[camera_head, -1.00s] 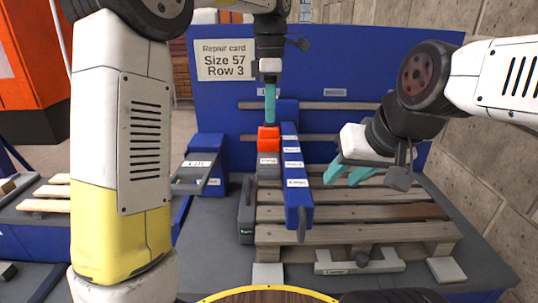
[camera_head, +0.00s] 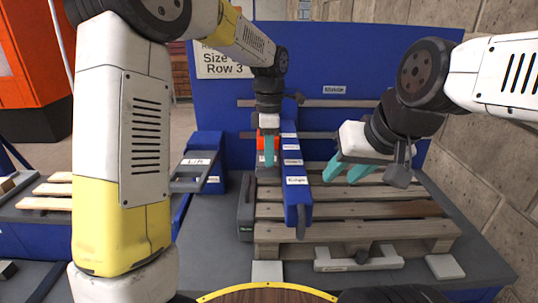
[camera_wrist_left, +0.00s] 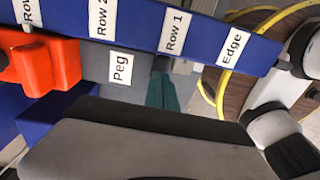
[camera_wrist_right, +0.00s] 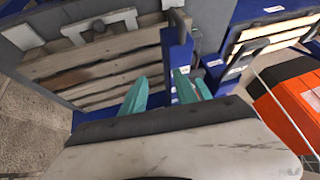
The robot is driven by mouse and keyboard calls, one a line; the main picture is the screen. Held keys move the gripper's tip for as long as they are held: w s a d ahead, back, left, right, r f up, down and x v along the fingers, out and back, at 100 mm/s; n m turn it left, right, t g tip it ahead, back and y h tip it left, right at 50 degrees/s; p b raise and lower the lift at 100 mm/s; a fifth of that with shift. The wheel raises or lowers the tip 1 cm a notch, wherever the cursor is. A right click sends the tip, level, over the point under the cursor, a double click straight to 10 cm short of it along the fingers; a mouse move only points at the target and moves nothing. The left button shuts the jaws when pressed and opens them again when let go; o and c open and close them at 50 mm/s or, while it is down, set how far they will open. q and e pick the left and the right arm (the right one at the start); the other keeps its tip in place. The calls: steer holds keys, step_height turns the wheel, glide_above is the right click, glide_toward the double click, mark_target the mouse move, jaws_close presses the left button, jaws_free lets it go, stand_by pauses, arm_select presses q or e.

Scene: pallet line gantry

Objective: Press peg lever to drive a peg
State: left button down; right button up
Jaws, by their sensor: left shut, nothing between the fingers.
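A grey part labelled Peg (camera_wrist_left: 120,65) lies beside the blue bar (camera_wrist_left: 190,35) labelled Row 1 and Edge in the left wrist view. An orange block (camera_wrist_left: 45,65) adjoins its left end. In the head view the orange block (camera_head: 260,140) shows only partly behind my left gripper (camera_head: 269,163). That gripper is shut and empty, pointing down beside the blue bar (camera_head: 292,180). Its teal fingers also show in the left wrist view (camera_wrist_left: 162,95), close to the Peg part's right end; I cannot tell whether they touch. My right gripper (camera_head: 345,172) is open and empty over the pallet.
A wooden pallet (camera_head: 400,228) lies on the grey table (camera_head: 490,270). A blue panel (camera_head: 390,60) stands behind with a sign (camera_head: 222,66), partly covered by my left arm. A grey Lift handle (camera_head: 188,185) is at left. A clamp-like bracket (camera_head: 357,262) sits at the front.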

arm_select(q)
steer(key=shift+f, duration=0.4)
steer(key=shift+s, duration=0.1)
